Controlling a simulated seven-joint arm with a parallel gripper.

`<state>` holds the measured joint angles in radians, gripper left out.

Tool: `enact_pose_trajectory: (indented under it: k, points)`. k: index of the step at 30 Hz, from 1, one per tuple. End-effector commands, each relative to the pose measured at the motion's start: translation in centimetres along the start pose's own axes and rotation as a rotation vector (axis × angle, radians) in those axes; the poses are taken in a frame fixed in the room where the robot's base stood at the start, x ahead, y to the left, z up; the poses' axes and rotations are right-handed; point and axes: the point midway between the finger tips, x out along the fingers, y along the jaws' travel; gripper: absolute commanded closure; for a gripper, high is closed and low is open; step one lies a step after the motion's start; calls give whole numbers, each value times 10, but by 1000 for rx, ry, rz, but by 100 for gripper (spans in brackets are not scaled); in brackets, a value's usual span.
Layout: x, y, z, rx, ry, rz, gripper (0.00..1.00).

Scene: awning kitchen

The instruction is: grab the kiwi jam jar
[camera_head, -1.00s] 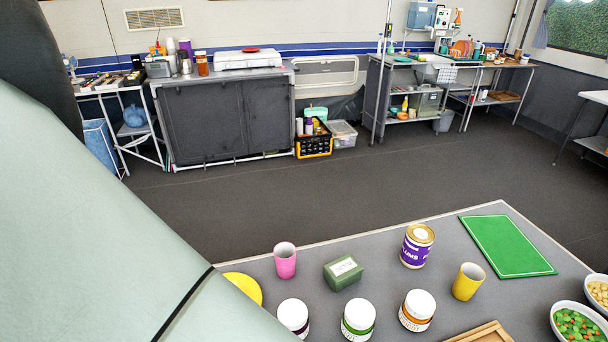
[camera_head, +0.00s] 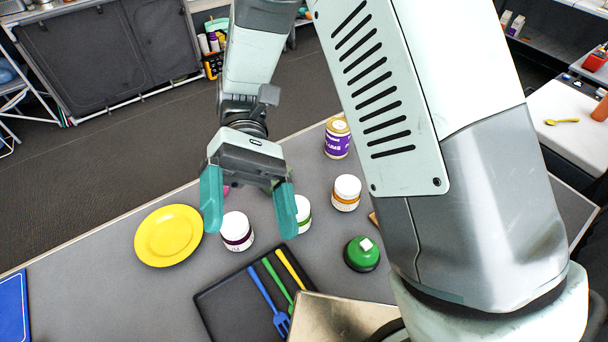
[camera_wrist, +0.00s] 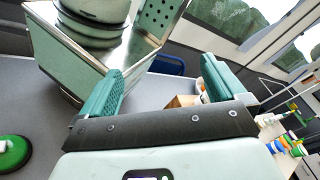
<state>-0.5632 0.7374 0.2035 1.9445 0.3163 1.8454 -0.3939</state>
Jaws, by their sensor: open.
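Three white-lidded jars stand on the grey table in the head view. The one with a green band (camera_head: 304,213) looks like the kiwi jam jar; its label cannot be read and my gripper's right finger partly hides it. A purple-banded jar (camera_head: 237,238) stands to its left, and an orange-banded jar (camera_head: 346,193) to its right. My gripper (camera_head: 249,228) is open and empty, its teal fingers reaching over the table near the jars. In the wrist view my gripper (camera_wrist: 161,68) is open with no jar between the fingers.
A yellow plate (camera_head: 169,235) lies left of the jars. A plums tin (camera_head: 338,140) stands behind. A green-topped round item (camera_head: 362,253) and a black tray (camera_head: 226,298) with coloured utensils lie nearer. My arm hides much of the table's right side.

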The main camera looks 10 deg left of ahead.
Motion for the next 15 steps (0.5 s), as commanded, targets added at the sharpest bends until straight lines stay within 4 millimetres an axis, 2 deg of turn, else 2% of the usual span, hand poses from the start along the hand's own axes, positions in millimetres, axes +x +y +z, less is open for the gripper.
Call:
enact_pose_trajectory:
  k: [1, 4, 8, 11, 14, 15]
  points:
    - [-1, 0, -3, -37, 18, -229, 3]
    - [-12, -8, -16, -118, 83, -645, 3]
    - [-44, -2, -37, -174, 224, -1170, 3]
    - [-77, 23, -53, -161, 366, -1562, 3]
    - [-104, 65, -68, -90, 521, -1927, 3]
    - [-111, 85, -74, -45, 580, -2057, 3]
